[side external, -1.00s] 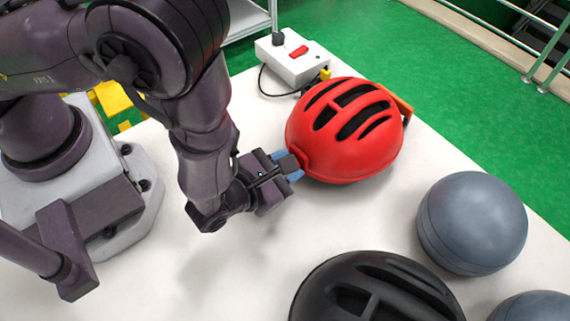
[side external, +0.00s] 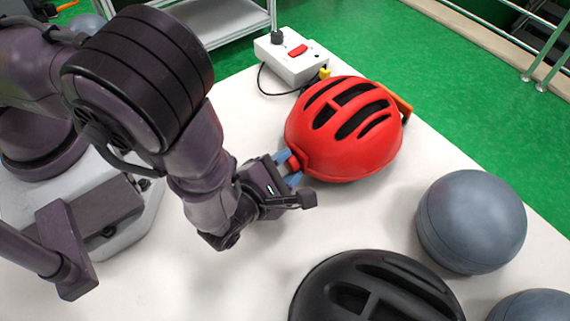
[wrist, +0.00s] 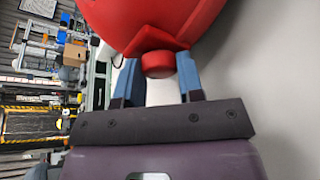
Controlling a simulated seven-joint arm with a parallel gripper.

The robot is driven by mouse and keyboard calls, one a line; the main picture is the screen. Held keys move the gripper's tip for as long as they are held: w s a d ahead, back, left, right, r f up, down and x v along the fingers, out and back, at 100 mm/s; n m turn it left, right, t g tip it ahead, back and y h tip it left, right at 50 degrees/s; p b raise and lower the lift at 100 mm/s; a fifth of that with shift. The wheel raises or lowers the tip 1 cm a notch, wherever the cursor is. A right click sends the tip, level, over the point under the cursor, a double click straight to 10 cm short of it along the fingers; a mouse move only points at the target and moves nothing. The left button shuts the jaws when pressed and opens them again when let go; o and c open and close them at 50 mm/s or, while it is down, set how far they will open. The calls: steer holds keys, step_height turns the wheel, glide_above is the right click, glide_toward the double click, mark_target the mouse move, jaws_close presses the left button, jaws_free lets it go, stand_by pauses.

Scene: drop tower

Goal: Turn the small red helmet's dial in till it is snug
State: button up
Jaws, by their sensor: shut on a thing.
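The small red helmet (side external: 345,135) sits on the white table with its dark vent slots facing up. An orange part (side external: 402,104) shows at its far right edge. Its red dial (wrist: 158,65) sticks out from a red bracket at the rim nearest my gripper. My gripper (side external: 288,168) is at the helmet's left side, shut on the dial with a blue finger on either side of it. The wrist view shows the helmet's shell (wrist: 150,20) above the dial. How tightly the helmet fits inside is hidden.
A white box with a red switch (side external: 298,50) and a cable stands behind the helmet. A black helmet (side external: 375,285) lies at the front. A grey ball-like form (side external: 472,222) stands at the right, with another (side external: 532,306) partly in view. Bare table lies between.

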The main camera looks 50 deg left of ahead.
steer(key=o, duration=0.9)
steer(key=shift+o, duration=0.2)
steer(key=shift+s, duration=0.1)
steer(key=v, duration=1.2)
steer(key=shift+s+d, duration=0.1)
steer(key=shift+s, duration=0.3)
steer(key=shift+r, duration=0.1)
